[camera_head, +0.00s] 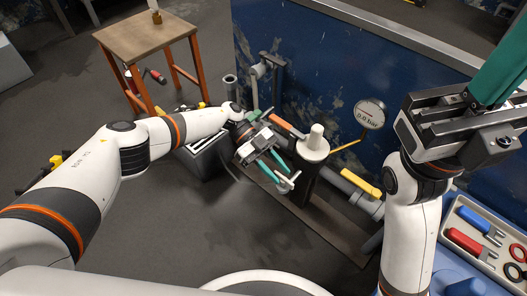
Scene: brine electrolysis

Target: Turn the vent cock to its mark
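My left gripper (287,178) is low in front of the pipework, near the middle of the camera_head view. Its two teal fingers show a gap between them. A small white piece (289,185) is at the fingertips; I cannot tell whether it is gripped or is the vent cock's handle. An orange handle (287,127) and a yellow handle (361,181) are on the pipework; which part is the vent cock is not clear, and no mark is readable. My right gripper (500,75) is raised at the right, its tips cut off by the frame edge.
A white-capped dark cylinder (315,148) stands right of my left gripper. A gauge (370,113) reads 0.0 bar. A blue panel (335,60) rises behind. A tool tray (458,218) lies lower right, a wooden stool (147,35) upper left. The floor in front is clear.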

